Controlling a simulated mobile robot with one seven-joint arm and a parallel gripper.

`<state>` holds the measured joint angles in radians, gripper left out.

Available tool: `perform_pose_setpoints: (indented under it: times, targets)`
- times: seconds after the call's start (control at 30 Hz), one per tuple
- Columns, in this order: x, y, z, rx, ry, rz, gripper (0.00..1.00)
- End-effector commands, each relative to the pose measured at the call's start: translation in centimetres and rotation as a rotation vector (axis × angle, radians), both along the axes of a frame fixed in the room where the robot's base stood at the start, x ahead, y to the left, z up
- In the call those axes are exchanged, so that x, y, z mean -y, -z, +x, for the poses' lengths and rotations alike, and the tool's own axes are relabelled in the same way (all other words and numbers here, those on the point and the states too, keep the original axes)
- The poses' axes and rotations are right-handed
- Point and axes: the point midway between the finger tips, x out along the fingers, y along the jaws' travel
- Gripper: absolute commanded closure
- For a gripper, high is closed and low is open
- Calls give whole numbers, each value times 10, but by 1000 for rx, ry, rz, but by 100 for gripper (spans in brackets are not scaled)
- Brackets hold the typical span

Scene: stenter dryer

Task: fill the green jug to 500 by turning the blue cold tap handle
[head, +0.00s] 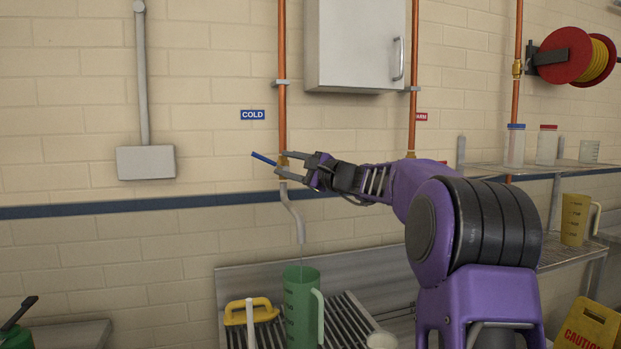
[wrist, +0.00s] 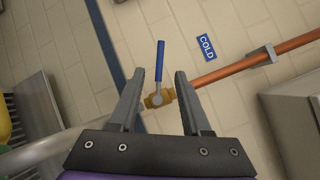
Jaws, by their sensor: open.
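The blue cold tap handle (head: 264,159) points left and slightly up from the brass valve on the copper pipe, under the COLD sign (head: 253,114). In the wrist view the handle (wrist: 160,60) lies between the fingers, reaching past their tips, with a gap on each side. My gripper (head: 281,163) is open around the valve area and holds nothing. The green jug (head: 300,305) stands upright under the grey spout (head: 297,220). A faint thin line below the spout looks like a trickle of water. Dark marks show on the jug; its water level cannot be read.
A second copper pipe and a wall cabinet (head: 352,45) are to the right. A yellow jug (head: 574,220) sits on the right shelf.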

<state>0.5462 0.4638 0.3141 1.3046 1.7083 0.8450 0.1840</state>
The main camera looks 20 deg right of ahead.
Motion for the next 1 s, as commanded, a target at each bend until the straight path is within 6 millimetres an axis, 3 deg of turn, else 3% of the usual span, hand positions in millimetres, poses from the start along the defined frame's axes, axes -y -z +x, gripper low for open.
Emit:
perform_pose_setpoints:
  times: [0.2,0.4,1.0]
  targets:
    - [27,5,-42,0,3,-2,52]
    - [40,6,-62,0,1,0,52]
    - [42,6,-66,0,0,0,52]
